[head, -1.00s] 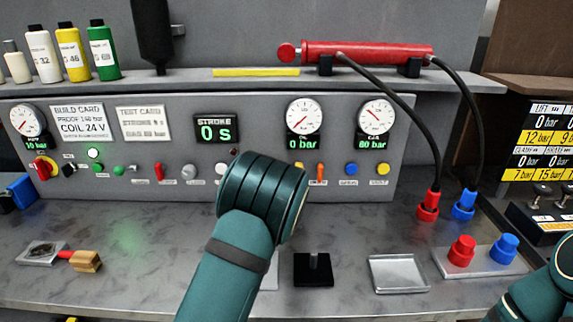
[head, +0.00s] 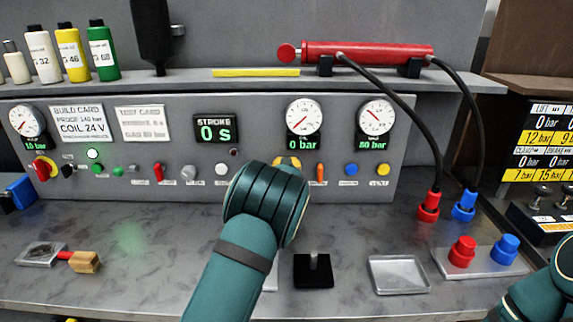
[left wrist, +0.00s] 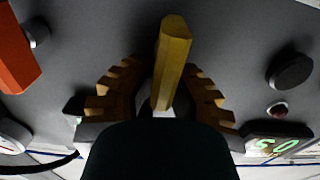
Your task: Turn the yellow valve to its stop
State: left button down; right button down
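The yellow valve shows as a bar-shaped handle (left wrist: 172,55) in the left wrist view, standing out from the grey panel. A yellow bit of the valve (head: 287,161) shows above my left wrist in the head view. My left gripper (left wrist: 160,85) is open, with its toothed fingers on either side of the handle. Small gaps seem to show between the fingers and the handle; contact is not clear. In the head view my left wrist hides the fingers. Part of my right arm shows at the lower right edge; its gripper is out of view.
Above are gauges, one with a 0 bar readout (head: 303,144).

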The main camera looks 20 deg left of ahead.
pick_arm(q)
jog(key=shift+d+f+m, duration=0.1)
jog(key=shift+m, duration=0.2)
jog(key=shift+w+d+f+m+b, duration=0.1)
jog(key=shift+d+f+m+b, duration=0.45)
jog(key=shift+m, duration=2.3)
jog(key=shift+w+d+f+m+b, duration=0.1)
jog(key=shift+d+f+m+b, duration=0.4)
jog(key=shift+m, duration=2.4)
jog(key=shift+w+d+f+m+b, duration=0.25)
jog(key=shift+m+b, duration=0.5)
jog(key=shift+m, duration=2.1)
jog(key=shift+s+a+f, duration=0.1)
jog(key=shift+s, duration=0.05)
jog(key=c, duration=1)
grip_release()
jog(key=shift+o, duration=0.2)
